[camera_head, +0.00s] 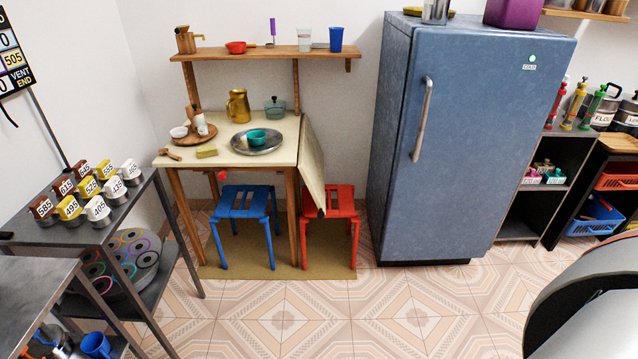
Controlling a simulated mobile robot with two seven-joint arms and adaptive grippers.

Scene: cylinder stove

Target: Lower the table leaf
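A small wooden table (220,155) with a pale top stands against the back wall. Its leaf (312,163) hangs down from the table's right edge, its lower edge angled slightly outward to the right. The leaf is in front of part of a red stool (341,207); I cannot tell whether they touch. Neither of my grippers is in view.
A blue stool (243,210) stands under the table. The tabletop holds a metal tray (268,147), a brass jug (238,105) and a wooden board with cups. A blue fridge (465,130) stands to the right. The tiled floor in front is clear.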

